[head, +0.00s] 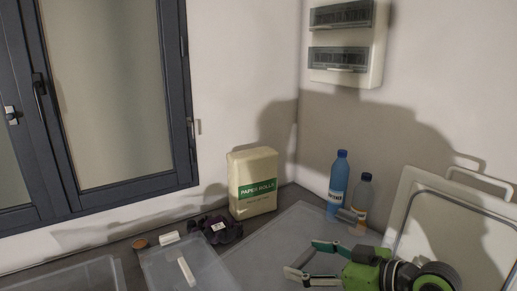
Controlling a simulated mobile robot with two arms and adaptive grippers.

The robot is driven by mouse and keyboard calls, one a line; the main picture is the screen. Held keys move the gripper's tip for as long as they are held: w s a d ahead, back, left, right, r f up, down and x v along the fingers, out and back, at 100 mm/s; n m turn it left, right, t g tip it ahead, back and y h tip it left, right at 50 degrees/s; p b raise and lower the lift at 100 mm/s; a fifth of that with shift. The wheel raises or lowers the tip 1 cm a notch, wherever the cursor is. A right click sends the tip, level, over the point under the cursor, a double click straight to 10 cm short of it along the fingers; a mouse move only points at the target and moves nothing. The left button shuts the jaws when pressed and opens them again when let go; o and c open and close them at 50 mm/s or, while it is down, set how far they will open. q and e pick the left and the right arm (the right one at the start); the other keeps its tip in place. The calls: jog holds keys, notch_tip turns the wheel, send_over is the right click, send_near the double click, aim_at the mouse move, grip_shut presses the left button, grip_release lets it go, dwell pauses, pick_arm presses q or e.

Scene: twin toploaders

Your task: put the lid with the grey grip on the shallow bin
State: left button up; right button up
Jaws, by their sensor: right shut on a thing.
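My right gripper (308,262) reaches in from the lower right, green and black with pale fingertips. Its fingers lie over a large translucent grey panel (275,230), which looks like a lid. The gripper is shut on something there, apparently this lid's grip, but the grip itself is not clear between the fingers. A second translucent lid (160,262) with a white grip (186,271) lies to the left. At the lower left a translucent bin (75,277) shows only its far part, so I cannot tell its depth. My left gripper is not in view.
A dark crumpled thing (217,229), a white block (169,238) and a brown thing (140,243) lie nearby. A framed board (445,235) leans at right.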

jog(key=s+d+f+n+g+y, duration=0.1)
jog(key=s+d+f, duration=0.25)
jog(key=s, duration=0.45)
jog(key=s+d+f, duration=0.2)
jog(key=s+d, duration=0.3)
jog(key=s, duration=0.3)
notch_tip(320, 180, down, 7)
jog(key=b, duration=0.8)
jog(key=shift+w+a+n, duration=0.3)
jog(key=shift+w, duration=0.05)
